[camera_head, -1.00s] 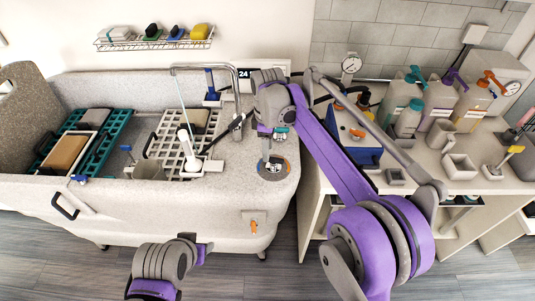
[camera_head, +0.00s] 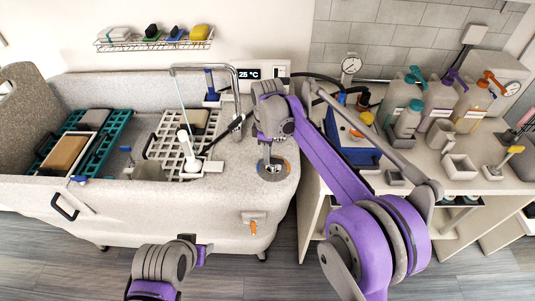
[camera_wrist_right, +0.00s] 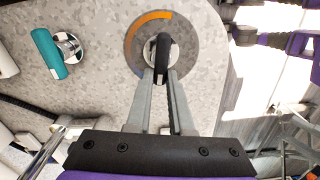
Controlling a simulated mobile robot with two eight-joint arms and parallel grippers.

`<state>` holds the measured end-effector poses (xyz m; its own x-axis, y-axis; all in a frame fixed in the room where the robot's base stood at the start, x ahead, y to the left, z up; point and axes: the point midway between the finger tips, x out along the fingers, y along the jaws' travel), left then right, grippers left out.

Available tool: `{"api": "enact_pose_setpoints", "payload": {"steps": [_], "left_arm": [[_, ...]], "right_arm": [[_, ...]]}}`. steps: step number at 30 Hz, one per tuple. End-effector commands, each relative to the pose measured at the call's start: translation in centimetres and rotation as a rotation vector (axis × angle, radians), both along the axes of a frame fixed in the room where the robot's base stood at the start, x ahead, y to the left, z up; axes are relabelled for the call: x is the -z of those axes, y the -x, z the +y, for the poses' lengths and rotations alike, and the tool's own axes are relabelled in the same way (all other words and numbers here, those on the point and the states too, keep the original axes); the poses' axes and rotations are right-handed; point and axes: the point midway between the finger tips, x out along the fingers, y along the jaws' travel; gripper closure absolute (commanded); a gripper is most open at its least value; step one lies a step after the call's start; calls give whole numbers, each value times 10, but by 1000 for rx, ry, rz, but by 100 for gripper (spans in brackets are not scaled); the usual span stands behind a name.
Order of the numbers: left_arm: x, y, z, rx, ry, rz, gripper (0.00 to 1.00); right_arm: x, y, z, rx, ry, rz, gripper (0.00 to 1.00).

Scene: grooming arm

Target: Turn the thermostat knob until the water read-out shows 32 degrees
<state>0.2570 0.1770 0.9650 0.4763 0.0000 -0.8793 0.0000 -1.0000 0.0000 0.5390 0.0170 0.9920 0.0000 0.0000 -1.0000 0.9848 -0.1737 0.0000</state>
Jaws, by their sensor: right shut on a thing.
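The water read-out (camera_head: 249,75) on the wall panel behind the tub shows 25 °C. The thermostat knob (camera_wrist_right: 163,43) is a dark lever-like handle at the middle of a round grey dial (camera_wrist_right: 185,40) with an orange arc and a small blue mark. The dial (camera_head: 286,171) also shows on the tub's right-hand ledge in the head view. My right gripper (camera_wrist_right: 162,73) reaches down over the dial, its two fingers closed on the knob; in the head view (camera_head: 271,160) the fingers largely hide the knob. My left gripper (camera_head: 204,254) is low in the head view, away from the tub; its fingers are not clear.
A teal-handled tap (camera_wrist_right: 48,54) stands beside the dial. A bent metal pipe (camera_head: 237,92) rises behind it. A blue box (camera_head: 354,148) and several pump bottles (camera_head: 439,98) stand on the right counter. An orange-handled valve (camera_head: 253,227) is on the tub's front.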

Motion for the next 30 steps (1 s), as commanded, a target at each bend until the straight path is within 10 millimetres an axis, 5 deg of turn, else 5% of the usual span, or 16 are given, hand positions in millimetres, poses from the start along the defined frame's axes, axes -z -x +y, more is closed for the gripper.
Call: {"api": "enact_pose_setpoints", "payload": {"steps": [14,30], "left_arm": [[-1,0,0,0,0,0,50],[-2,-1,0,0,0,-2,50]], "right_arm": [[0,-2,0,104,0,0,100],[-1,-10,-5,552,0,0,100]]}}
